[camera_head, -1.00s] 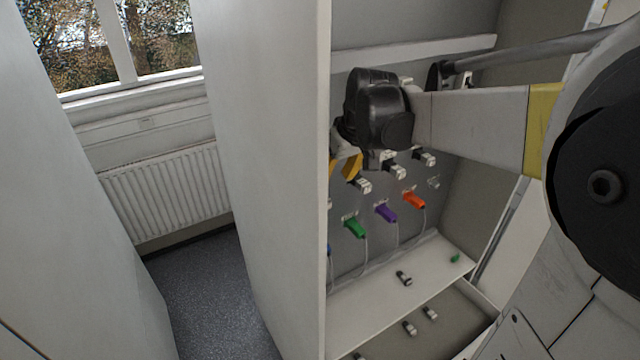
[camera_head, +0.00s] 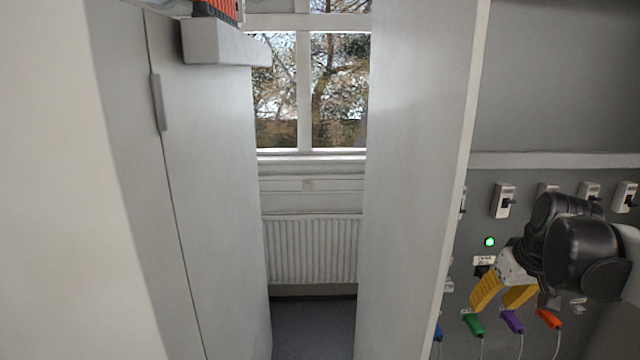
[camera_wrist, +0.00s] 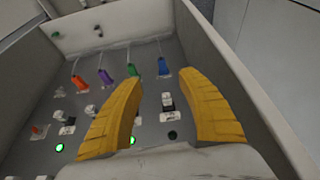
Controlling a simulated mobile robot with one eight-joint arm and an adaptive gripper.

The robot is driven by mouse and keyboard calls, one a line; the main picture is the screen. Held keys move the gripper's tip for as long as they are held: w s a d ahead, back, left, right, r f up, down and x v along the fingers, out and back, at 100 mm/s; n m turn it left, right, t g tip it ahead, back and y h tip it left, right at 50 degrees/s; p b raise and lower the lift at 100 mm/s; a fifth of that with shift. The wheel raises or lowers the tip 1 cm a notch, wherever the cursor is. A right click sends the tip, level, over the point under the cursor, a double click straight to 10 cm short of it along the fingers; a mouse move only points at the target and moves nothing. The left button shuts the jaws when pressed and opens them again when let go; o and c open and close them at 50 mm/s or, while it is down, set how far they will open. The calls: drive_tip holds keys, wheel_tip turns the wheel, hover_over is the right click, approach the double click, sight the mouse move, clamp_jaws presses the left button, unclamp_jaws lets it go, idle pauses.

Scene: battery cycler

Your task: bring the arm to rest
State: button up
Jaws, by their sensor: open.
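My gripper (camera_head: 503,293) has yellow fingers and a black wrist. In the head view it is at the lower right, in front of the grey panel (camera_head: 540,120) of the cabinet. In the wrist view my gripper (camera_wrist: 160,115) shows its two fingers spread apart with nothing between them. Behind them is the panel with green (camera_wrist: 132,70), purple (camera_wrist: 105,76), orange (camera_wrist: 78,82) and blue (camera_wrist: 163,66) plugs on cables. The fingers look apart from the plugs. The rest of my arm is mostly out of the head view at the right.
Several white breaker switches (camera_head: 504,201) line the panel near my wrist, with a lit green lamp (camera_head: 489,242). A tall pale cabinet side (camera_head: 415,180) stands left of the panel.

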drive_tip(key=s+a+f+t+b, duration=0.1)
drive_tip(key=s+a+f+b, duration=0.4)
drive_tip(key=f+b, duration=0.7)
drive_tip(key=s+a+f+t+b, duration=0.1)
drive_tip(key=s+a+f+b, duration=0.4)
drive_tip(key=f+b, duration=0.6)
drive_tip(key=s+a+f+b, duration=0.5)
drive_tip(key=f+b, duration=0.7)
drive_tip(key=f, duration=0.4)
drive_tip(key=shift+s+a+f+t+b, duration=0.3)
drive_tip(key=shift+s+f+t+b, duration=0.1)
drive_tip(key=shift+s, duration=0.3)
